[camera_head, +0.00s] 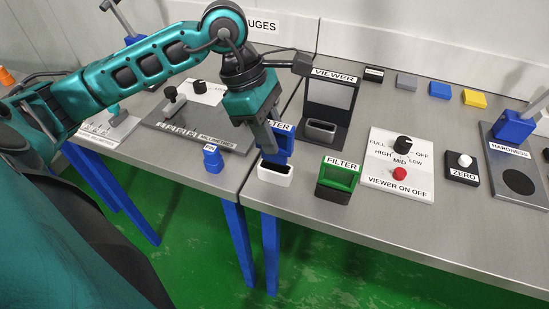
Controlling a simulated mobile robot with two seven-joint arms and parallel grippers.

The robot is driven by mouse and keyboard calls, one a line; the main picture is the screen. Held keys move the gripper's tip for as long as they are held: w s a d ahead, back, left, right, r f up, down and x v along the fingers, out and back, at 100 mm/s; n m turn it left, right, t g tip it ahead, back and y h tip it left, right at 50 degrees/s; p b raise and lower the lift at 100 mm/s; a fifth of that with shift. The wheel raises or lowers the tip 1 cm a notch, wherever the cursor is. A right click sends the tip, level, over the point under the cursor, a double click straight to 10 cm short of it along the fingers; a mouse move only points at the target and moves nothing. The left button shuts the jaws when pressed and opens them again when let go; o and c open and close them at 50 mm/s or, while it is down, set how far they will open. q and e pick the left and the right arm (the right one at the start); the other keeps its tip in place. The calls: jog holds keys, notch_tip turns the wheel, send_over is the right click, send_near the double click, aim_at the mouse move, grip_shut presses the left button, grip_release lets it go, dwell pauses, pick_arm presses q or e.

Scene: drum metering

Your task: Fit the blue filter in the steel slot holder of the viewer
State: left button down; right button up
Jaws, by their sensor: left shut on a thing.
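The blue filter (283,149), with its label partly covered, is upright in my left gripper (268,133), which is shut on its top from above. Its lower end is at a white holder (275,174) near the table's front edge; I cannot tell whether it sits in it or just above it. The viewer (329,92) is a black stand with a grey panel, behind and right of the filter. The steel slot holder (320,131) stands on the viewer's base, and no filter shows in it. My right gripper is not in view.
A green filter (339,175) in a black holder stands right of the white one. A control panel (398,165) with a black knob and red button lies further right. Small coloured blocks (440,90) lie at the back.

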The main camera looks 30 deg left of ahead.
aim_at(274, 123)
pick_arm(q)
jog(key=shift+r+p, duration=1.2)
jog(key=shift+r, duration=0.8)
